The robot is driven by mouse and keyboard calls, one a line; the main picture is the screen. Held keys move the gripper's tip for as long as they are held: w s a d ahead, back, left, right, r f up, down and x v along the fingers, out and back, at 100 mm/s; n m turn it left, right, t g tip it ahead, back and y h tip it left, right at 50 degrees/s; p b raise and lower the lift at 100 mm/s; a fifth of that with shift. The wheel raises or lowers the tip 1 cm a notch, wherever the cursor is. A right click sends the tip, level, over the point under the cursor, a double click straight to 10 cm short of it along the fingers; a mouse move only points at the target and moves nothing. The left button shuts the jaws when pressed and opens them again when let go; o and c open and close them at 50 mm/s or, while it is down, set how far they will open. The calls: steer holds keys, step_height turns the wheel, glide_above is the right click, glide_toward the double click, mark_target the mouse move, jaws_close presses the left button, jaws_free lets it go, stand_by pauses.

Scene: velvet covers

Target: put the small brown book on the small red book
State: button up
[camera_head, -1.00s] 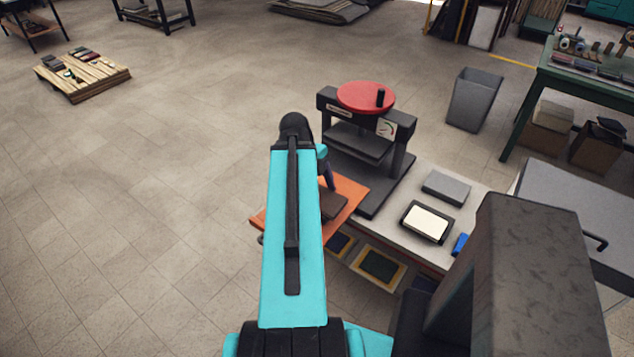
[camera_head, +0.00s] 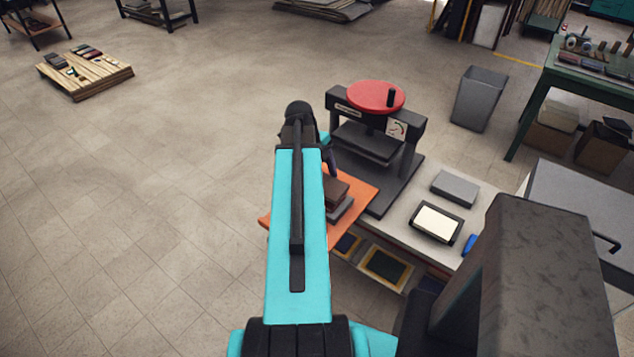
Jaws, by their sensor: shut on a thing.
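A small brown book (camera_head: 336,189) shows just right of my arm, over the orange board (camera_head: 358,190) at the left end of the bench. My gripper (camera_head: 331,165) is mostly hidden behind my own arm; only a dark part shows at the book's far edge. It is shut on the brown book, which appears raised above a dark grey, book-like thing (camera_head: 342,211) lying on the board. I cannot make out the small red book; my arm covers part of the board.
A black press with a red wheel (camera_head: 376,96) stands close behind the board. A grey block (camera_head: 455,187) and a dark-framed pale pad (camera_head: 436,223) lie on the bench to the right. Open floor lies left of my arm.

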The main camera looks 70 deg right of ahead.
steer(key=shift+w+d, duration=0.4)
steer(key=shift+d, duration=0.15)
steer(key=shift+w+b+x, duration=0.15)
steer(key=shift+b+x, duration=0.3)
steer(key=shift+x, duration=0.4)
steer(key=shift+w+b+x, duration=0.2)
steer(key=shift+b+x, duration=0.25)
steer(key=shift+x, duration=0.4)
steer(key=shift+w+a+f, duration=0.1)
steer(key=shift+a+f, duration=0.05)
